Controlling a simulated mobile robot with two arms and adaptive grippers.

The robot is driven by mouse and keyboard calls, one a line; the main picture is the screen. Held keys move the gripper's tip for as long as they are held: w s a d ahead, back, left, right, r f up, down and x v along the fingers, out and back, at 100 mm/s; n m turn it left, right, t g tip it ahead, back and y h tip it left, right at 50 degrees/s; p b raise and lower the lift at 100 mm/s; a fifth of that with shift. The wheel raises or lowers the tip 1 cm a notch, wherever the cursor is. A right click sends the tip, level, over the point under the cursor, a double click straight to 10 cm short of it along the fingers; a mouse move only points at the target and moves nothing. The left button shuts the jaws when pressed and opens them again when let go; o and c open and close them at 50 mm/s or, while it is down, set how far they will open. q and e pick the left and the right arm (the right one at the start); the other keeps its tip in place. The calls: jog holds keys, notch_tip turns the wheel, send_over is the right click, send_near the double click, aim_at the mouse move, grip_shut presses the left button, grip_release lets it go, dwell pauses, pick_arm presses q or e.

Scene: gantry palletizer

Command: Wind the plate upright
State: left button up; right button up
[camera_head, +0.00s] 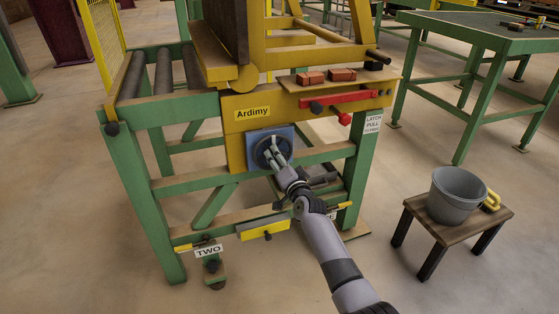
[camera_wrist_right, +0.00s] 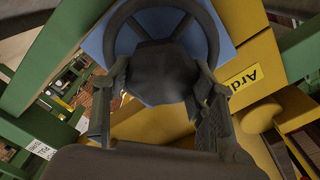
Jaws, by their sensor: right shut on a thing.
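A dark handwheel (camera_head: 259,155) sits on a blue square mount (camera_head: 254,135) on the yellow front of the machine. My right gripper (camera_head: 275,152) is at the wheel. In the right wrist view its fingers (camera_wrist_right: 162,82) are on either side of the wheel's dark central part (camera_wrist_right: 160,68), shut on it, with the rim (camera_wrist_right: 209,28) beyond. A dark brown plate (camera_head: 228,25) stands about upright above the yellow cradle; its top is out of the picture. My left gripper is not in view.
A red latch lever (camera_head: 340,100) is beside the "LATCH PULL" label (camera_head: 373,123). Two red bricks (camera_head: 342,74) lie on a ledge above. Rollers (camera_head: 163,70) are at left. A grey bucket (camera_head: 456,194) stands on a stool (camera_head: 413,206) at right, with open floor around it.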

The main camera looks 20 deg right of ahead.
jog(key=shift+d, duration=0.1)
dwell(0.4)
jog(key=o, duration=1.1)
jog(key=shift+o, duration=0.2)
jog(key=s, duration=1.2)
jog(key=shift+d, duration=0.2)
